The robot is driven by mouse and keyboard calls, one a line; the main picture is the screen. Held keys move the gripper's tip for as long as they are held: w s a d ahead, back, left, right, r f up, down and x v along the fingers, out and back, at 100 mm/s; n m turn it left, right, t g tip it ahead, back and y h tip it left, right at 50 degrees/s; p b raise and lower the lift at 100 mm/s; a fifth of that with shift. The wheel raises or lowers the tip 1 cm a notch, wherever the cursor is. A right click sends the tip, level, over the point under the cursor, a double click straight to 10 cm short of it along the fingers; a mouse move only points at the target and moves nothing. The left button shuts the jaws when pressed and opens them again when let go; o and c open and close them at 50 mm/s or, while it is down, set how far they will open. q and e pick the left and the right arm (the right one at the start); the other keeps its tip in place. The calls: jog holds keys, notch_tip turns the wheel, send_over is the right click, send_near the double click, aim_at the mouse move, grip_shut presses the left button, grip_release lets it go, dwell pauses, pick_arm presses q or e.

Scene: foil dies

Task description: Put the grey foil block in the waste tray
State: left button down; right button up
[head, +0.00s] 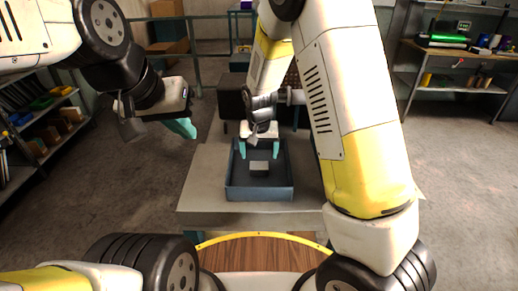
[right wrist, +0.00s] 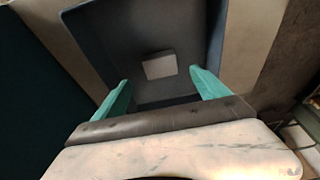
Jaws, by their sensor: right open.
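The grey foil block (head: 259,170) lies flat on the floor of the blue-grey waste tray (head: 258,194), near its middle. In the right wrist view the block (right wrist: 160,65) shows as a pale square inside the dark tray (right wrist: 215,30). My right gripper (head: 260,151) is above the tray, pointing down, with its teal fingers spread apart and nothing between them. The block is apart from the fingers, beyond their tips. My left gripper (head: 184,127) is raised left of the tray, well away from it. Its fingers overlap in view, so its opening is unclear.
The tray stands on a pale grey table (head: 205,185) with bare room on its left side. Shelves with goods (head: 455,60) stand at the right, and another rack (head: 45,125) at the left. A rail runs behind the table.

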jog(key=s+d+r+y, duration=0.1)
jog(key=s+d+r, duration=0.2)
jog(key=r, duration=0.3)
jog(key=s+d+r+y, duration=0.1)
jog(key=s+d+r, duration=0.15)
jog(key=r, duration=0.45)
jog(key=s+d+r+t, duration=0.1)
jog(key=s+d+r, duration=0.3)
jog(key=s, duration=0.5)
jog(key=s+d+r+t, duration=0.2)
jog(key=s+d+r, duration=0.2)
jog(key=s+r, duration=0.3)
jog(key=s, duration=0.2)
jog(key=shift+s+d+r+n, duration=0.25)
jog(key=shift+s+d+n, duration=0.05)
jog(key=shift+s, duration=0.1)
